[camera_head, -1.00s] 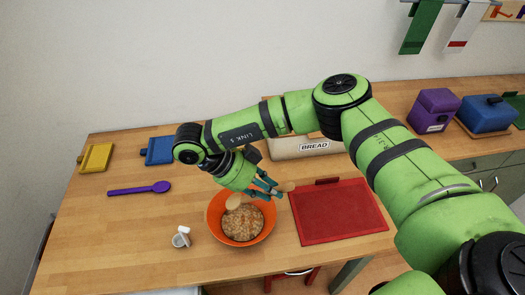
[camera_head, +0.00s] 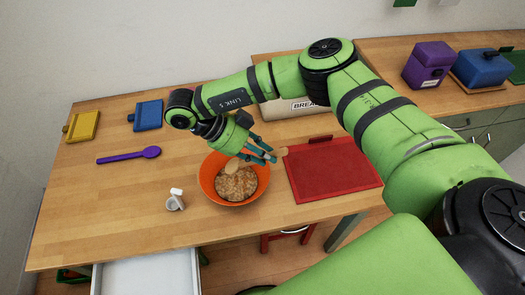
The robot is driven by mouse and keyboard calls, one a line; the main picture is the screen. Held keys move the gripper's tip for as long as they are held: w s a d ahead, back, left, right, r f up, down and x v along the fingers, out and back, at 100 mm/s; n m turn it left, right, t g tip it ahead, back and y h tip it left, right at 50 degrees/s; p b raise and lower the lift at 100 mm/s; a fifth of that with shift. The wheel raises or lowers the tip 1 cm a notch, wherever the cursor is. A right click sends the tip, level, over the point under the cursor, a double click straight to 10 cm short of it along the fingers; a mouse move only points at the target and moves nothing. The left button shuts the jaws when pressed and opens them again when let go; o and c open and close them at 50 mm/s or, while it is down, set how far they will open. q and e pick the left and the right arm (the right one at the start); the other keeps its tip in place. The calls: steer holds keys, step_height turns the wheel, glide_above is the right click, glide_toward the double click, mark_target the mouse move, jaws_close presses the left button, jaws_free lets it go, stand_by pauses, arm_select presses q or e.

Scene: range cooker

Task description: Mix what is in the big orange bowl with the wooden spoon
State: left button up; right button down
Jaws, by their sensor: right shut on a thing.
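The big orange bowl (camera_head: 207,186) stands on the wooden table and holds a lumpy brown mixture (camera_head: 237,184). My right gripper (camera_head: 266,154) is over the bowl's far right rim, shut on the wooden spoon (camera_head: 232,167). The spoon lies nearly level. Its rounded head is over the bowl's far part, and its handle end sticks out to the right past the fingers. I cannot tell whether the head touches the mixture. My left gripper is not in view.
A red board (camera_head: 333,168) lies right of the bowl. A small white cup (camera_head: 175,200) and a purple spoon (camera_head: 129,156) are to its left. Blue (camera_head: 147,115) and yellow (camera_head: 83,127) boards lie farther back. The bread box (camera_head: 301,106) stands behind my arm. A white drawer (camera_head: 150,272) is open below.

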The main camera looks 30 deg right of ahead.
steer(key=shift+f+b, duration=3.2)
steer(key=shift+f, duration=0.7)
steer(key=shift+s+r, duration=0.1)
steer(key=shift+s, duration=0.05)
steer(key=shift+d+f+b, duration=0.2)
steer(key=shift+d+b, duration=0.05)
steer(key=shift+d, duration=0.3)
steer(key=shift+d+f+b, duration=0.15)
steer(key=shift+d+b, duration=0.05)
steer(key=shift+d, duration=0.3)
steer(key=a, duration=0.1)
steer(key=a+p, duration=0.1)
steer(key=a+r, duration=0.1)
steer(key=shift+s+a+p, duration=0.3)
steer(key=shift+s+a, duration=0.1)
steer(key=shift+s+d+f, duration=0.1)
steer(key=shift+s+d, duration=0.1)
steer(key=shift+d, duration=0.3)
steer(key=shift+s+d, duration=0.2)
steer(key=shift+d, duration=0.25)
